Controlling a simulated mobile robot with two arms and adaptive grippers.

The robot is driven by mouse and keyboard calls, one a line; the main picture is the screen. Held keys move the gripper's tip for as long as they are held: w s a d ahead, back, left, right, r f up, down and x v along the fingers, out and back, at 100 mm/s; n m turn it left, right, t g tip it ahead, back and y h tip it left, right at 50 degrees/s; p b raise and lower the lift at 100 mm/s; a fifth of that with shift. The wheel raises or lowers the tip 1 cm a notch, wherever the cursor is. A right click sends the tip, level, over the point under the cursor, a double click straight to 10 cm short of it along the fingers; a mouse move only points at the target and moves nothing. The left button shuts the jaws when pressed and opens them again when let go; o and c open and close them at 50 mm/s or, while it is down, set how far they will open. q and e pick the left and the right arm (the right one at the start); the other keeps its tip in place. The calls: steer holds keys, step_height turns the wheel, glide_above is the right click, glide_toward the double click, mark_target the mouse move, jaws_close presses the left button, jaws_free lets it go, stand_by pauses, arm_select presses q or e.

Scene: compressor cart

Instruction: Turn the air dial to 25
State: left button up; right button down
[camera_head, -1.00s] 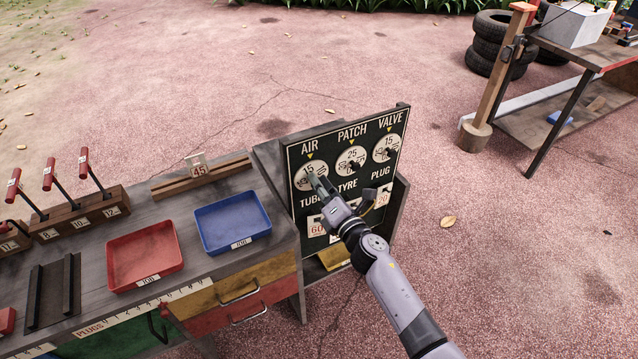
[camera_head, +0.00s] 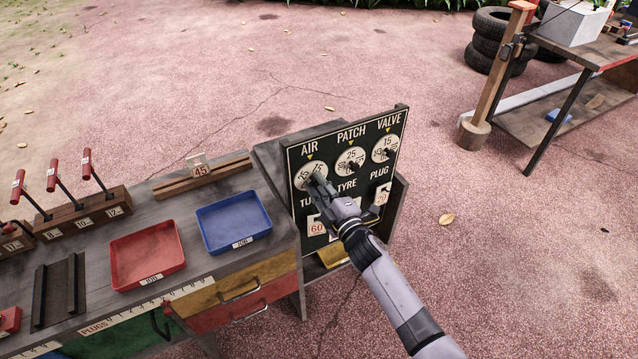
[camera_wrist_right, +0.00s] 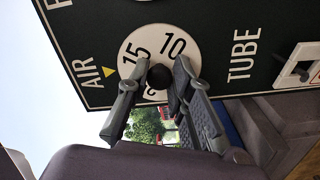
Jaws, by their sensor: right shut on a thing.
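The air dial (camera_head: 302,178) is the leftmost of three white dials on the upright black panel (camera_head: 345,173), under a yellow marker. My right gripper (camera_head: 317,184) reaches it from below right and is shut on its dark centre knob. In the right wrist view the gripper (camera_wrist_right: 155,80) has a finger on each side of the round knob. There the dial face (camera_wrist_right: 150,42) shows 15 off to one side of the marker, with 10 beyond it. The fingers hide part of the face. My left gripper is out of view.
The patch dial (camera_head: 349,161) and valve dial (camera_head: 386,149) are close to the right on the same panel. Number cards hang below. A workbench with a blue tray (camera_head: 234,239) and a red tray (camera_head: 120,283) stands left. The ground right of the panel is mostly clear.

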steer(key=m+p, duration=0.1)
steer(key=m, duration=0.4)
steer(key=shift+f+m, duration=0.1)
steer(key=shift+m, duration=0.2)
steer(key=m+p, duration=0.1)
steer(key=m, duration=0.3)
steer(key=shift+s+f+m, duration=0.1)
steer(key=shift+m, duration=0.6)
steer(key=c, duration=1.4)
jaws_free()
